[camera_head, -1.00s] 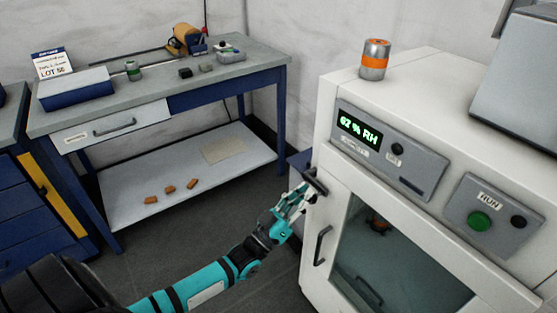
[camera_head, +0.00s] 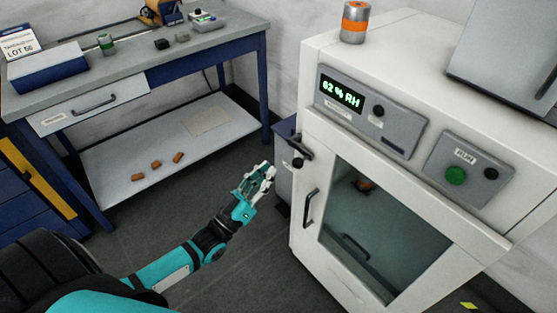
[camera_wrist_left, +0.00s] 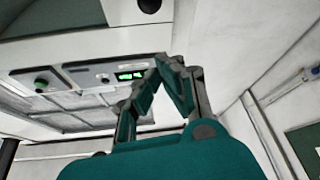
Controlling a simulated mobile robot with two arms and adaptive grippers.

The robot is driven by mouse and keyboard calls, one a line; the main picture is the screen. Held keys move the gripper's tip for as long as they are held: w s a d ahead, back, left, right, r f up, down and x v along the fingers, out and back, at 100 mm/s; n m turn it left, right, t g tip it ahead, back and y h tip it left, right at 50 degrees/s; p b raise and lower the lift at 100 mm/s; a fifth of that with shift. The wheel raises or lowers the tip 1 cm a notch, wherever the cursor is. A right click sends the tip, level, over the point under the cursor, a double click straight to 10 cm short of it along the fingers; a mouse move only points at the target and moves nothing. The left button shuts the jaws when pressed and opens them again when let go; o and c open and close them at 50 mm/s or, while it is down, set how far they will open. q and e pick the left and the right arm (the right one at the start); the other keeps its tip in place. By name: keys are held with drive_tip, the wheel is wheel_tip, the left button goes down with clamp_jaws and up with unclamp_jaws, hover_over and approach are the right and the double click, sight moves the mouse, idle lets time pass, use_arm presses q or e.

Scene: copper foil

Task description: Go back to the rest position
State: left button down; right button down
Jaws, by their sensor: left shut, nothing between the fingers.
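My left gripper (camera_head: 262,175) is shut and empty in the head view. It is in the air to the left of the white humidity cabinet (camera_head: 305,233), apart from it. In the left wrist view the fingers of my left gripper (camera_wrist_left: 163,62) meet at their tips, with the cabinet's panel and green display behind them. The cabinet's window door (camera_head: 385,235) has a vertical handle (camera_head: 310,207). My right gripper does not show.
A workbench (camera_head: 190,60) with a blue frame stands at the back left, with a drawer and a lower shelf holding small copper-brown pieces (camera_head: 157,178). An orange-banded can (camera_head: 355,22) stands on the cabinet. A grey bin (camera_head: 285,165) stands behind the gripper. Dark floor (camera_head: 250,260) is open below my arm.

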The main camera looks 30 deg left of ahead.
use_arm(q)
drive_tip(key=shift+v, duration=1)
drive_tip(key=shift+r, duration=0.1)
drive_tip(key=s+a+f+g+y+p, duration=0.1)
drive_tip(key=s+f+g+y, duration=0.3)
drive_tip(key=f, duration=1.2)
drive_tip(key=s+a+f+g+y+p, duration=0.1)
drive_tip(key=s+f+g, duration=0.4)
drive_tip(key=f, duration=1.1)
drive_tip(key=s+d+f+g, duration=0.1)
drive_tip(key=s+f+g, duration=0.3)
drive_tip(key=s, duration=0.5)
drive_tip(key=s+d+f+m+g+y+p, duration=0.1)
drive_tip(key=s+f+g, duration=0.3)
drive_tip(key=s+f, duration=0.4)
drive_tip(key=s+d+f+m+g, duration=0.1)
drive_tip(key=s+d+f+g, duration=0.2)
drive_tip(key=s, duration=0.9)
wheel_tip(320, 180, down, 3)
drive_tip(key=shift+r+g+p, duration=0.1)
drive_tip(key=shift+g+p, duration=0.2)
drive_tip(key=shift+g, duration=0.3)
drive_tip(key=shift+s+d, duration=0.1)
drive_tip(key=shift+s, duration=0.05)
